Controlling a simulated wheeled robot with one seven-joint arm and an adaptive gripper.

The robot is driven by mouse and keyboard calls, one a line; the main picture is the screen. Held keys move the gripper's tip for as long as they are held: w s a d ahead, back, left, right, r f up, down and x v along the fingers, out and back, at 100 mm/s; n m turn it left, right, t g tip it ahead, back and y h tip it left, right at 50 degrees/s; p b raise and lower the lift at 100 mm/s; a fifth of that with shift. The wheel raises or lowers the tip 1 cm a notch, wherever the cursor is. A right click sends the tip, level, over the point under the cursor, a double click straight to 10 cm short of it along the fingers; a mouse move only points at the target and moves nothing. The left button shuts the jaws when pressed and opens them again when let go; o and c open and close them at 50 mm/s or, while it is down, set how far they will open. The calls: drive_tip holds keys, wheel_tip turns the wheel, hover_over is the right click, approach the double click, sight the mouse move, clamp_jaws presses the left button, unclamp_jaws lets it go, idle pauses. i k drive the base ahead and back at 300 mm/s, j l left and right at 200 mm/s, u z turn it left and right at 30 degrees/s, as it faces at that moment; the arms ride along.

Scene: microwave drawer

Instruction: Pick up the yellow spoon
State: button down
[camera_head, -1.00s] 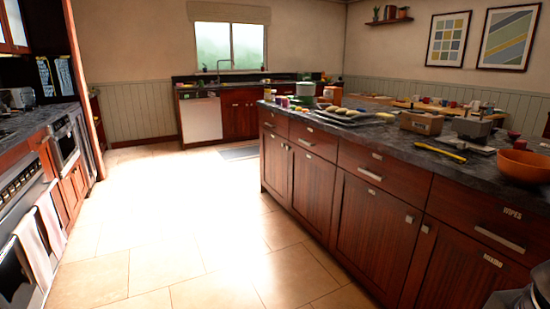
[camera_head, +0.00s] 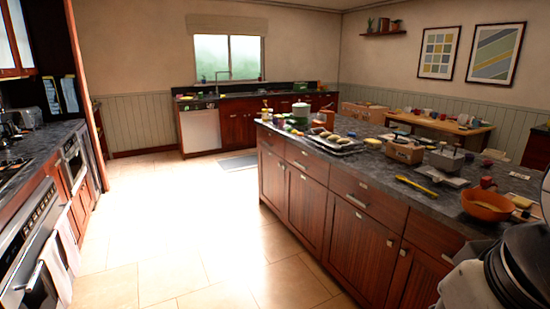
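A long thin yellow utensil (camera_head: 416,187) lies on the dark island countertop (camera_head: 375,180), close to its front edge. It is too small to tell whether it is the yellow spoon. Nothing touches it from my side. Part of my own arm, white and black, shows at the bottom right corner, to the right of and nearer than the utensil. My gripper is not in view, so its opening and what it holds are hidden.
An orange bowl (camera_head: 487,206) stands right of the utensil. A cardboard box (camera_head: 404,151) and a grey container (camera_head: 446,161) stand behind it. A tray of food (camera_head: 335,143) lies farther left. The tiled floor (camera_head: 180,230) left of the island is clear.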

sight(400, 178)
drive_tip(key=z, duration=1)
drive_tip(key=i+j+z, duration=0.25)
drive_tip(key=i+j, duration=0.25)
drive_tip(key=i+j+z, duration=0.25)
drive_tip(key=i+j, duration=0.2)
drive_tip(key=j, duration=0.25)
drive_tip(key=i+j+z, duration=0.3)
drive_tip(key=j, duration=0.4)
drive_tip(key=i+j+z, duration=0.1)
drive_tip(key=i+j, duration=0.15)
drive_tip(key=i+j+z, duration=0.15)
drive_tip(key=j, duration=0.35)
